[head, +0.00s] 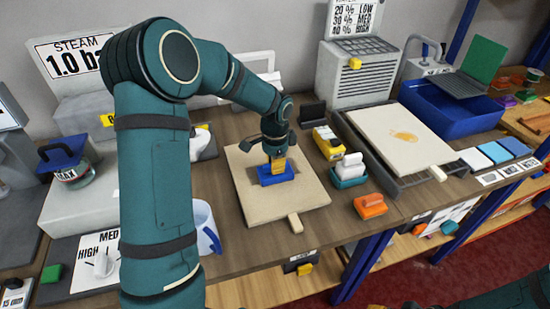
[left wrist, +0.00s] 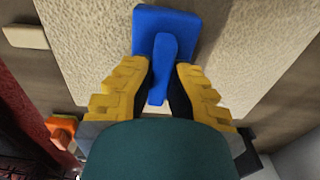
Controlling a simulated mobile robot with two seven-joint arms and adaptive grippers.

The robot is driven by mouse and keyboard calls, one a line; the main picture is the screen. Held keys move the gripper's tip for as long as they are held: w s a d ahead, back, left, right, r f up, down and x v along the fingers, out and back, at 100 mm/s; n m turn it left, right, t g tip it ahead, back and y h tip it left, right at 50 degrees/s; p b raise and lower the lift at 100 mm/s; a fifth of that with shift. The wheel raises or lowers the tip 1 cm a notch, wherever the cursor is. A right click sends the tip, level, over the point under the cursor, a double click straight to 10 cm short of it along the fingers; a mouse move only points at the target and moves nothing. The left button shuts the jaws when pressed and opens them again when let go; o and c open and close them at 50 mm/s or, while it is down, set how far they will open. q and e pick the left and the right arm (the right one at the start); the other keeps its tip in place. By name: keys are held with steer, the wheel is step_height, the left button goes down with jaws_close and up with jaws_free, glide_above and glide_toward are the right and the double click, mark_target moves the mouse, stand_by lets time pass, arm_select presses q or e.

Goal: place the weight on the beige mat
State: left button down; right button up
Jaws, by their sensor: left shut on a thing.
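The blue weight (head: 277,178) has a flat block base with a raised handle. My left gripper (head: 277,164) has its yellow fingers shut on the handle from above. In the left wrist view, the weight (left wrist: 165,22) shows its handle between the two fingers of the gripper (left wrist: 162,82). The beige mat (head: 262,207) lies on the workbench directly under the weight, with a small pale tab at its front edge. It also shows in the left wrist view (left wrist: 92,48). I cannot tell whether the weight's base touches the mat.
A second pale board (head: 395,125) with an orange stain lies on a dark rack to the right. A yellow block (head: 327,142), a teal-and-white block (head: 349,170) and an orange block (head: 370,205) stand between. A white jug (head: 205,228) stands left of the mat.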

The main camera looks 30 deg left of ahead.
stand_by(0.3)
arm_select(q)
steer(key=c, duration=1.1)
jaws_free()
steer(key=shift+c, duration=0.2)
step_height(320, 180, up, 12)
steer(key=p, duration=0.2)
steer(key=shift+r, duration=0.15)
